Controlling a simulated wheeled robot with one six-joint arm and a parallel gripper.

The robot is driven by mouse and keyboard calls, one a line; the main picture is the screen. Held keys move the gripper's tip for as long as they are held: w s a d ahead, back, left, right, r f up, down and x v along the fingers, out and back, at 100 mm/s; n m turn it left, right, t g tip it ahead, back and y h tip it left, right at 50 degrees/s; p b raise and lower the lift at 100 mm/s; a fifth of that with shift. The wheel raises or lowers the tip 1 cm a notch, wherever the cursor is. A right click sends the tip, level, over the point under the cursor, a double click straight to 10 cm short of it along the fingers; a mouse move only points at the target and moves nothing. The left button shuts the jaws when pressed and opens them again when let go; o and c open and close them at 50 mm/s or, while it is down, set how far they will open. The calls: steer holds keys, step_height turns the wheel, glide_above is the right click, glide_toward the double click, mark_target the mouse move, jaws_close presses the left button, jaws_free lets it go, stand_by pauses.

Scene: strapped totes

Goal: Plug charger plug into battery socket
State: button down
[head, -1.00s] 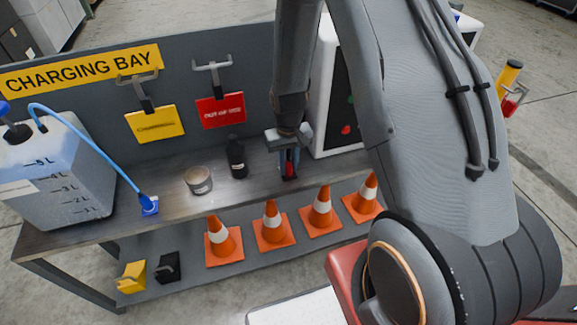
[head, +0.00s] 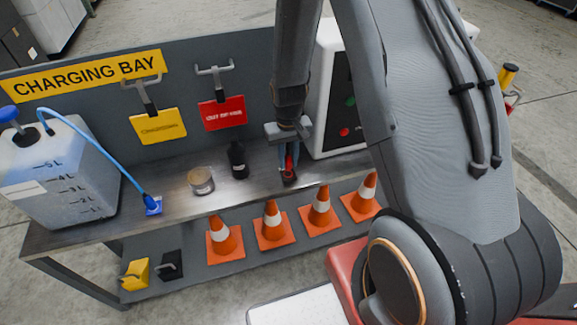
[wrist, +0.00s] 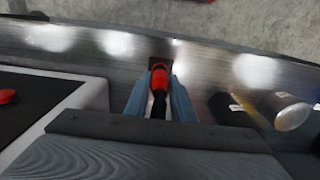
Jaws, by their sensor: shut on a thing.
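My gripper (head: 288,172) points down over the front of the bench, to the left of the white charger cabinet. It is shut on the charger plug (head: 289,162), a red piece between the blue-grey fingers. In the wrist view the red plug (wrist: 160,74) sits between the fingertips, with a black part running back toward the palm. A small dark square (wrist: 160,62) shows on the bench just beyond the plug's end. I cannot tell whether the plug touches it. I cannot make out a battery socket in either view.
The charger cabinet (head: 333,90) stands close right of my gripper. A black bottle (head: 238,160) and a tin (head: 201,181) stand left on the bench (head: 180,205), then a blue-capped jug (head: 55,180) with a hose. Several orange cones (head: 272,227) line the lower shelf.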

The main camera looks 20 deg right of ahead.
steer(key=shift+r+p, duration=0.9)
steer(key=shift+r, duration=0.45)
